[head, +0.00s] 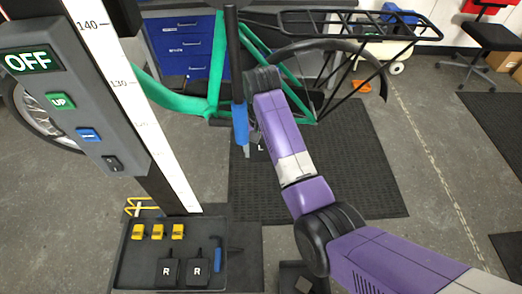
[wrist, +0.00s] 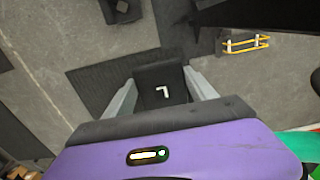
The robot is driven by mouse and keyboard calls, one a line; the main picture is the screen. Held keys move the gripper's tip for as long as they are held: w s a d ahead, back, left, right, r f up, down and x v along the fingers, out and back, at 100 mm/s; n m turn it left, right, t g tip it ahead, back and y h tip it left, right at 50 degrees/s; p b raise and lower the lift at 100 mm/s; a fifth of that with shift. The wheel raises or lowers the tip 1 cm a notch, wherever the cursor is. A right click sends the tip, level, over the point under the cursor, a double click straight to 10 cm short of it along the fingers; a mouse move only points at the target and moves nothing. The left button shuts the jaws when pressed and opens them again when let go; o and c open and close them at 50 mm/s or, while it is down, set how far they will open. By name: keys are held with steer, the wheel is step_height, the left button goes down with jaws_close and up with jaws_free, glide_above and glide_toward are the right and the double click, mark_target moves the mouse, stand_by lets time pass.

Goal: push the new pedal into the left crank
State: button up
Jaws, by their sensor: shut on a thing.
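The new pedal (wrist: 152,80) is a black block marked L. In the wrist view it sits between the two grey fingers of my gripper (wrist: 161,78), which is shut on it. In the head view only a small part of the pedal (head: 261,147) shows, with its L, beside my arm and below the green bike frame (head: 217,75). A grey fingertip shows just left of it. A short dark part (head: 220,121) juts out at the bottom of the frame; I cannot tell whether it is the left crank. The pedal's threaded end and any contact with the crank are hidden.
A dark upright pole (head: 232,50) with a blue lower part stands close to my gripper. A dark tray (head: 140,270) at lower left holds two pedals marked R, yellow pieces and a blue-handled tool. A control post (head: 80,100) rises at left. The black mat (head: 350,150) is clear.

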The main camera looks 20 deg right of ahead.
steer(key=shift+w+d, duration=0.1)
steer(key=shift+w, duration=0.15)
steer(key=o, duration=1.6)
